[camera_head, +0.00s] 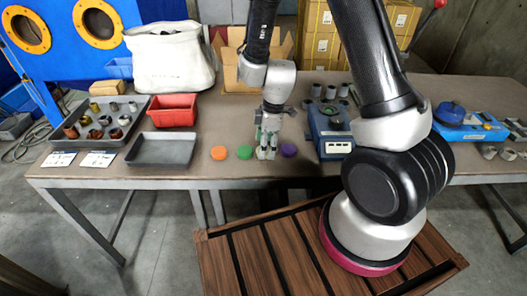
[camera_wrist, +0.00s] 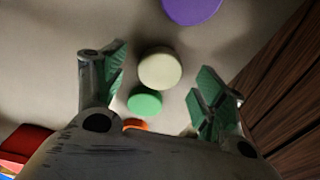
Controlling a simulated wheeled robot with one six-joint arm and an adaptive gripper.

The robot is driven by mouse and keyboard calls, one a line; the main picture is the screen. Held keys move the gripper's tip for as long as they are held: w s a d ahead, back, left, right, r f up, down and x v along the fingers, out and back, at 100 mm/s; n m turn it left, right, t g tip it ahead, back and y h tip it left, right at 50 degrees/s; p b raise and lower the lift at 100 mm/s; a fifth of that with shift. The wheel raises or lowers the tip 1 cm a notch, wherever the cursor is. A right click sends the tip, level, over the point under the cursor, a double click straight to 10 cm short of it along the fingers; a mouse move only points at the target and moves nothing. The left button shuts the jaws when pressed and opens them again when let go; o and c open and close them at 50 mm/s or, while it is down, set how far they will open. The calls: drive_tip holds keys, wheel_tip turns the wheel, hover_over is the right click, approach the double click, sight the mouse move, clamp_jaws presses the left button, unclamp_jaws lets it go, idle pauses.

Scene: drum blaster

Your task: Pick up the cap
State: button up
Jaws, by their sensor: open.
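Several round caps stand in a row on the table. In the head view they are an orange cap (camera_head: 219,153), a green cap (camera_head: 244,152) and a purple cap (camera_head: 289,150). In the wrist view a cream cap (camera_wrist: 160,68) lies between the spread fingers, with the green cap (camera_wrist: 145,102) and part of the orange cap (camera_wrist: 135,124) below it and the purple cap (camera_wrist: 192,9) at the top edge. My gripper (camera_head: 266,154) points down over the row, open and empty, between green and purple. It hides the cream cap in the head view.
A blue device (camera_head: 331,130) stands close to the right of the purple cap. An empty grey tray (camera_head: 161,150), a red bin (camera_head: 171,110) and a tray of metal parts (camera_head: 78,131) are on the left. The table's front edge is near the caps.

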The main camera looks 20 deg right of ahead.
drive_tip(key=shift+f, duration=0.55)
drive_tip(key=c, duration=0.9)
drive_tip(key=shift+o, duration=0.2)
